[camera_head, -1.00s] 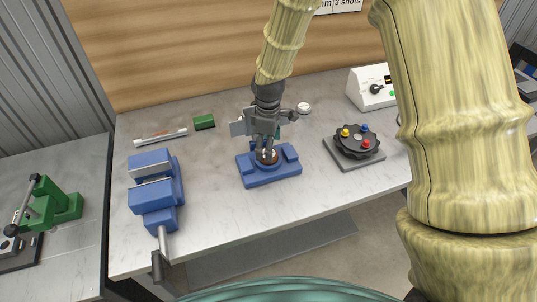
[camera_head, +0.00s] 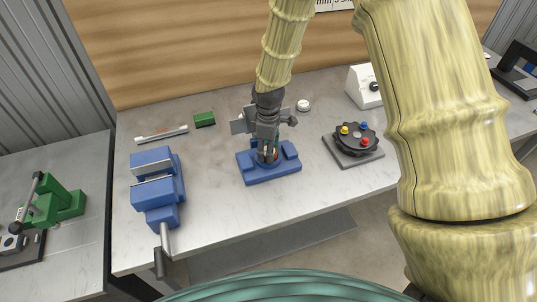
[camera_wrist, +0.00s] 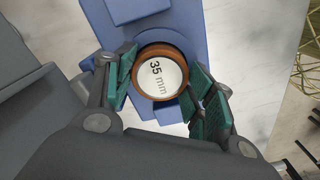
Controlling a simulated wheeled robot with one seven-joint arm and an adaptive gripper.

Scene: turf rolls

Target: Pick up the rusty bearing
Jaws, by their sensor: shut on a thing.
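The rusty bearing (camera_wrist: 158,75) shows in the wrist view as a brown ring around a white face marked "35 mm". It is at a blue fixture (camera_wrist: 188,20) on the bench. My gripper (camera_wrist: 162,82) has green finger pads on both sides of the bearing and is shut on it. In the head view my gripper (camera_head: 267,154) points down over the blue fixture (camera_head: 287,170), and its fingers mostly hide the bearing. I cannot tell whether the bearing is clear of the fixture.
A blue vise (camera_head: 155,192) stands to the left and a black round turntable with coloured knobs (camera_head: 353,144) to the right. A green block (camera_head: 204,119) and a white box (camera_head: 365,88) lie farther back. Bare bench (camera_head: 215,215) lies in front.

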